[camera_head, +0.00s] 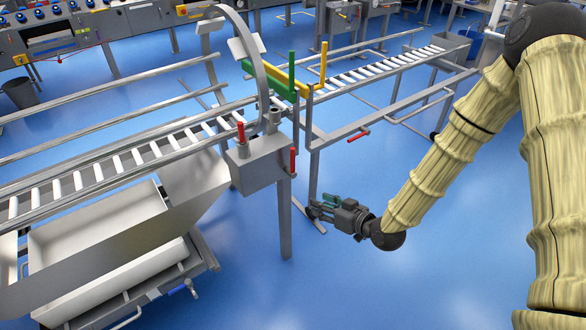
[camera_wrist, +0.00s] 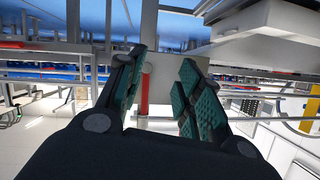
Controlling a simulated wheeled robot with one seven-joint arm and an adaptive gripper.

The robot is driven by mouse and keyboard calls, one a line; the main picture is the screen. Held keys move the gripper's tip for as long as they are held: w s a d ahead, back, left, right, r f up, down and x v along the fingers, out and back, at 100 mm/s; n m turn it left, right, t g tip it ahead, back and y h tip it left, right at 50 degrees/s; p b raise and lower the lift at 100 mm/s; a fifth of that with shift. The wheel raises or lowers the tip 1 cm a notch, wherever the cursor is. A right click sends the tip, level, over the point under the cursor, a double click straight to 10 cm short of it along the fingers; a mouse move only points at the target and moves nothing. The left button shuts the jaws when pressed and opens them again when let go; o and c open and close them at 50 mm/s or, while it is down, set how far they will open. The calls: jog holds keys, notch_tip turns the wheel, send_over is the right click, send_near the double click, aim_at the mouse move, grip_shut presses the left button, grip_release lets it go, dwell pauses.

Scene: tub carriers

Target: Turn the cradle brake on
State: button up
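A grey box (camera_head: 262,165) stands on a post at the foot of a curved metal ring, the cradle (camera_head: 262,75). A red-handled lever (camera_head: 241,133) points up from its top left. A second red lever (camera_head: 293,160) hangs upright at its right side. I cannot tell from labels which is the brake. My gripper (camera_head: 312,209) is open and empty, low and to the right of the box. In the wrist view, its green-padded fingers (camera_wrist: 163,75) stand apart, with a red lever (camera_wrist: 145,95) and a grey box face visible beyond the gap. No contact shows.
A roller conveyor (camera_head: 150,150) runs across, with green (camera_head: 270,80) and yellow (camera_head: 290,78) bars near the ring. Another red handle (camera_head: 358,135) sits on the right frame. A metal tub (camera_head: 95,235) is at lower left. The blue floor at lower middle is clear.

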jog(key=w+a+r+n+t+y+b, duration=0.1)
jog(key=w+r+n+t+y+b, duration=0.2)
jog(key=w+r, duration=0.45)
jog(key=g+y+b, duration=0.1)
jog(key=b, duration=0.1)
send_over(293, 171)
jog(key=shift+w+r, duration=0.35)
jog(key=shift+w, duration=0.05)
grip_shut()
